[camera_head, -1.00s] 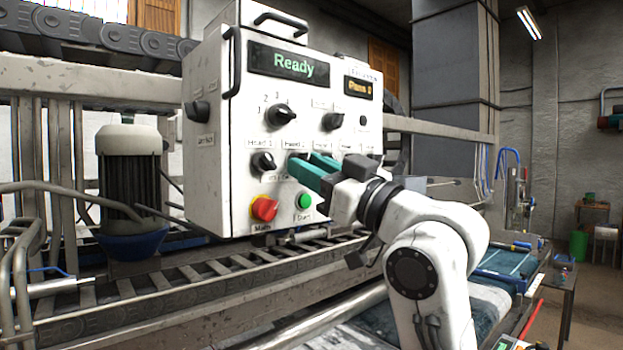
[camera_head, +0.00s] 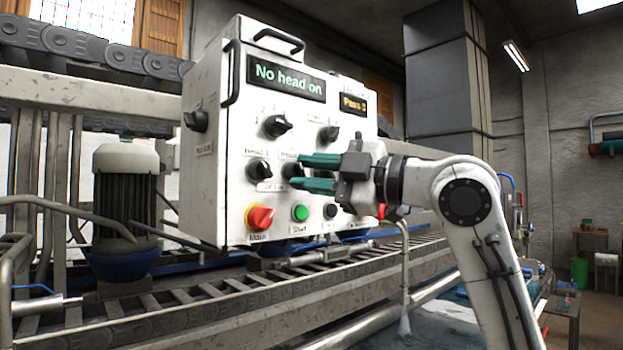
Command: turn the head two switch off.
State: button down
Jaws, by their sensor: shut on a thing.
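The white control box (camera_head: 215,215) stands left of centre. Its head two switch (camera_head: 291,170) is a small dark knob in the middle row, right of the head one switch (camera_head: 259,170). My gripper (camera_head: 304,171) reaches in from the right, with one green finger above the other, and is shut on the head two switch. The fingers partly hide the knob, so I cannot read its pointer. The green display (camera_head: 288,77) reads "No head on".
A red main switch (camera_head: 260,217) and green start button (camera_head: 300,213) sit just below my gripper. Two more knobs (camera_head: 277,125) (camera_head: 329,134) are above. A roller conveyor (camera_head: 200,290) runs below the box.

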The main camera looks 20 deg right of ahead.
jog(key=shift+n+g, duration=0.5)
jog(key=shift+n, duration=0.7)
jog(key=shift+h, duration=0.3)
jog(key=c, duration=0.9)
grip_release()
jog(key=shift+r, duration=0.1)
jog(key=shift+o, duration=0.2)
jog(key=b+v, duration=0.2)
jog(key=v, duration=0.8)
jog(key=shift+s+d, duration=0.25)
jog(key=shift+s, duration=0.05)
